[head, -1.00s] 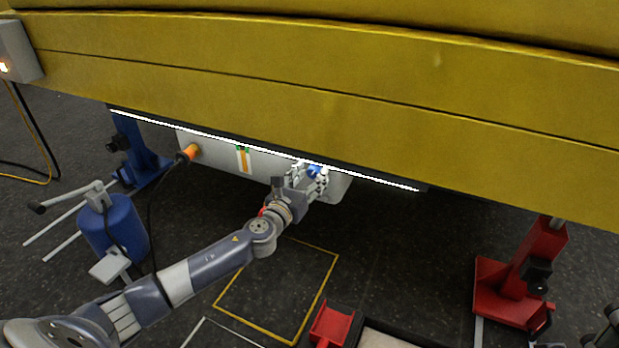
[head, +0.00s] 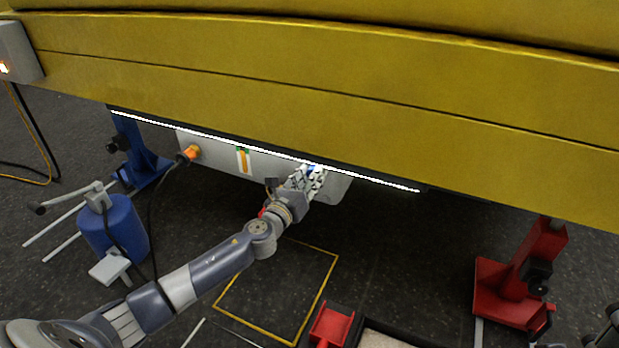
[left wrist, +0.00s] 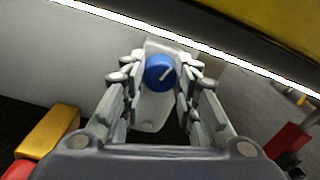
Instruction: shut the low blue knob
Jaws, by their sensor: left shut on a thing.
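The blue knob (left wrist: 158,70) has a white line on its face, slanting up to the right in the left wrist view. It sits on a pale plate (left wrist: 155,112) on the grey panel under the yellow boom. My left gripper (left wrist: 161,80) is shut on the knob, with a jointed finger on each side of it. In the head view my left gripper (head: 309,176) is at the right part of the panel and mostly hides the knob. A grey part at the lower right corner may be my right gripper (head: 608,326); its jaws are not clear.
The yellow boom (head: 330,110) hangs just above, with a bright strip along its lower edge. An orange connector (head: 190,153) is on the panel (head: 215,155) to the left. A blue stand (head: 140,160) and blue drum (head: 115,228) stand left; a red stand (head: 525,265) stands right.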

